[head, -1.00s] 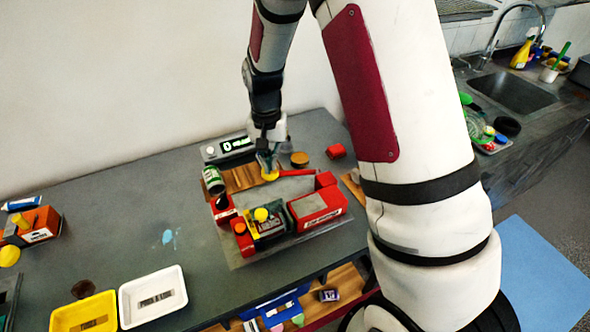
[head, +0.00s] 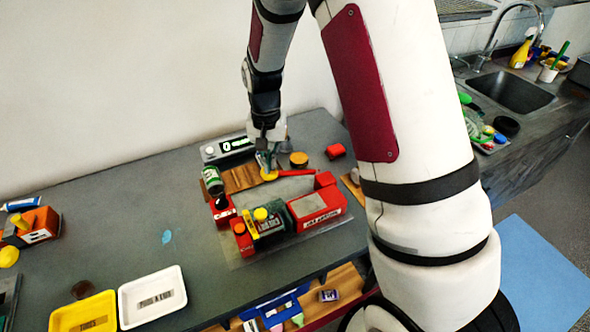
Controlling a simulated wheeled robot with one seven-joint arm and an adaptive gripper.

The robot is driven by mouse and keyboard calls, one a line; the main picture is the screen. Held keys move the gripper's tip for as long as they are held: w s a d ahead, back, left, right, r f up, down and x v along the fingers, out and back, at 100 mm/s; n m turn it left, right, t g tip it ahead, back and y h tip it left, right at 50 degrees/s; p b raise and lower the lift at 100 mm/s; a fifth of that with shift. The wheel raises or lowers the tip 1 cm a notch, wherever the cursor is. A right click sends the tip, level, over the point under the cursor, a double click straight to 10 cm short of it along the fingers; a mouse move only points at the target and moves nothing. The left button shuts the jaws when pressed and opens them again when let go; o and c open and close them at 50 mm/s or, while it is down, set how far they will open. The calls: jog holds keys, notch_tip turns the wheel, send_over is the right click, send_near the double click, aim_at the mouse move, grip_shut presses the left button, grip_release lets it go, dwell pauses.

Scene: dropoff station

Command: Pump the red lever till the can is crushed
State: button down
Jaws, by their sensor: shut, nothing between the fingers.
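The red lever (head: 297,173) lies nearly flat along the back of the red machine (head: 328,205), with a yellow knob (head: 269,175) at its left end. My gripper (head: 266,166) points down at the knob, its fingers shut with nothing between them. I cannot tell whether the fingertips touch the knob. A green and white can (head: 213,181) stands slightly tilted at the machine's left end and looks whole. A dark green labelled block (head: 270,224) sits in the machine's front, beside a yellow part.
A display box (head: 229,148) reading 0 stands behind the machine. An orange-topped jar (head: 299,160) and a small red object (head: 335,151) are close to the right of my gripper. White (head: 176,310) and yellow (head: 60,322) trays lie front left. The table's left middle is mostly clear.

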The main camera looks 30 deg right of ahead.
aim_at(268, 177)
jog(key=shift+f, duration=0.15)
jog(key=shift+a+f+b, duration=0.2)
jog(key=shift+f, duration=0.45)
jog(key=shift+a+f+b, duration=0.15)
jog(key=shift+a+f, duration=0.05)
jog(key=shift+f, duration=0.5)
jog(key=shift+a+f+b, duration=0.15)
jog(key=shift+f+b, duration=0.3)
jog(key=shift+f, duration=0.8)
